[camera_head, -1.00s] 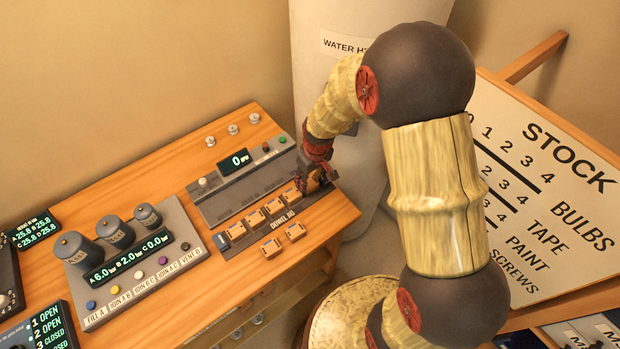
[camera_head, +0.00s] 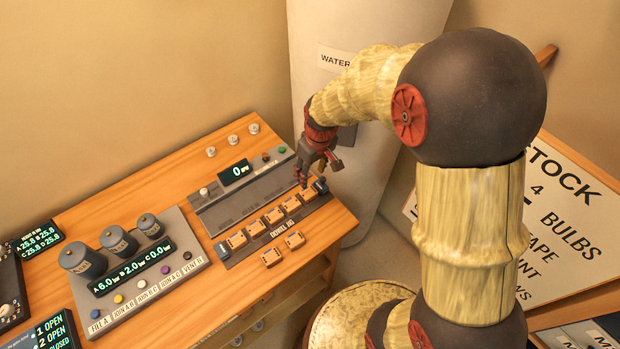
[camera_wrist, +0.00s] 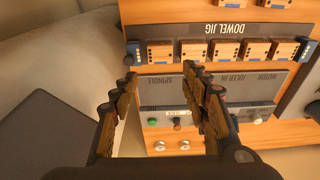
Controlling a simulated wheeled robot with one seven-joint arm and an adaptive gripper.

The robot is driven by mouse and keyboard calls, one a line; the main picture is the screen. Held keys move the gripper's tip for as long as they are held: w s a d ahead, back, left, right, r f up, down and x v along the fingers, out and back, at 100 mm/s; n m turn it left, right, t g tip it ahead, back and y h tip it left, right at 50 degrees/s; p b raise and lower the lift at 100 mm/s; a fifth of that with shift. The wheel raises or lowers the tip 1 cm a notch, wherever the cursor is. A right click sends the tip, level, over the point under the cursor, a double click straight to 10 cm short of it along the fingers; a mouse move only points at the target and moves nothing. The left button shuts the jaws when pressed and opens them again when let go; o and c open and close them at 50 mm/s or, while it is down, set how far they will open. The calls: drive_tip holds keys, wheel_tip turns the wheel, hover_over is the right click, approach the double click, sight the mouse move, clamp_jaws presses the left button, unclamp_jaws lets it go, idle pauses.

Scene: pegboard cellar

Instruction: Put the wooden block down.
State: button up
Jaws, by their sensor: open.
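The wooden block (camera_head: 308,194) lies at the right end of a row of several similar blocks in the dowel jig (camera_head: 232,257), beside the dark blue end stop (camera_head: 320,186). In the wrist view it is the leftmost block (camera_wrist: 159,52) of the row, next to the blue stop (camera_wrist: 133,52). My gripper (camera_head: 318,170) is open and empty, just above and behind that end of the row. In the wrist view the gripper's fingers (camera_wrist: 160,76) stand wide apart with nothing between them, clear of the block.
Two loose blocks (camera_head: 271,257) (camera_head: 294,240) lie in front of the row. Behind it is a grey panel (camera_head: 230,208) with a display reading 0. A panel with dark canisters (camera_head: 86,260) stands at left. A white water heater (camera_head: 350,25) is behind; a stock sign (camera_head: 545,230) is at right.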

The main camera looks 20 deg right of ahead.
drive_tip(key=s+r+m+t, duration=0.1)
drive_tip(key=s+r, duration=0.4)
drive_tip(key=r, duration=0.4)
drive_tip(key=s+r+m+t, duration=0.1)
drive_tip(key=s+r, duration=0.3)
drive_tip(key=r, duration=0.4)
drive_tip(key=s+r+m+t, duration=0.1)
drive_tip(key=s+r, duration=0.5)
drive_tip(key=s, duration=0.5)
drive_tip(key=shift+s+a+r+m+t+h, duration=0.2)
drive_tip(key=shift+s+r+m+t+h, duration=0.1)
drive_tip(key=shift+s+t, duration=0.1)
drive_tip(key=shift+f, duration=0.15)
wheel_tip(320, 180, down, 3)
drive_tip(key=b, duration=0.3)
drive_tip(key=shift+f, duration=0.1)
drive_tip(key=shift+c, duration=0.4)
